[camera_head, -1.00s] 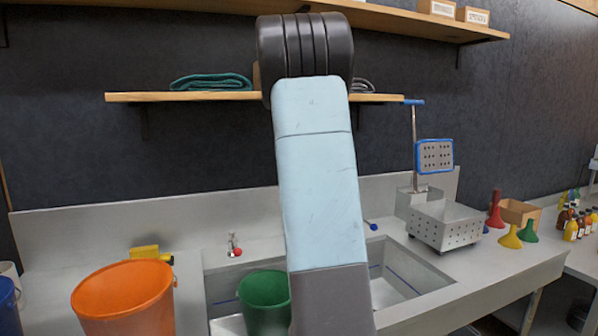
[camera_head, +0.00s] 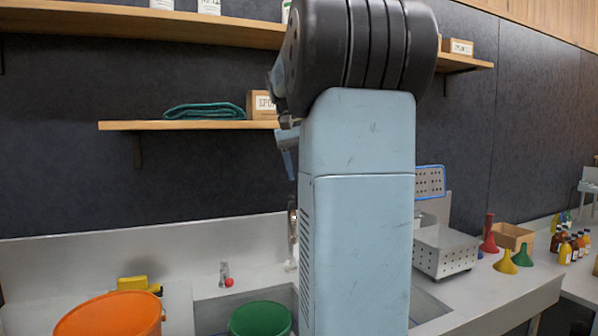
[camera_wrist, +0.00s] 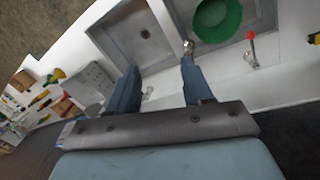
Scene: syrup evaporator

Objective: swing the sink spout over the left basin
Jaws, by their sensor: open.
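The metal sink spout (camera_wrist: 188,46) shows in the wrist view near the tip of the right-hand finger, around the divider between the basins; I cannot tell whether they touch. In the head view a narrow metal piece, probably the spout (camera_head: 292,222), stands partly hidden by my arm. The left basin (camera_head: 208,312) holds a green bucket (camera_head: 260,320); in the turned wrist view this basin is on the right. The right basin (camera_wrist: 120,42), with a drain, looks empty. My gripper (camera_wrist: 157,70) is open, fingers apart, pointing down at the sink's back.
A red-knobbed tap (camera_head: 226,278) stands behind the left basin. An orange bucket (camera_head: 110,318) and a yellow object (camera_head: 138,284) are at the left. A perforated metal box (camera_head: 445,250) and funnels (camera_head: 506,262) stand right. A shelf (camera_head: 190,125) hangs above.

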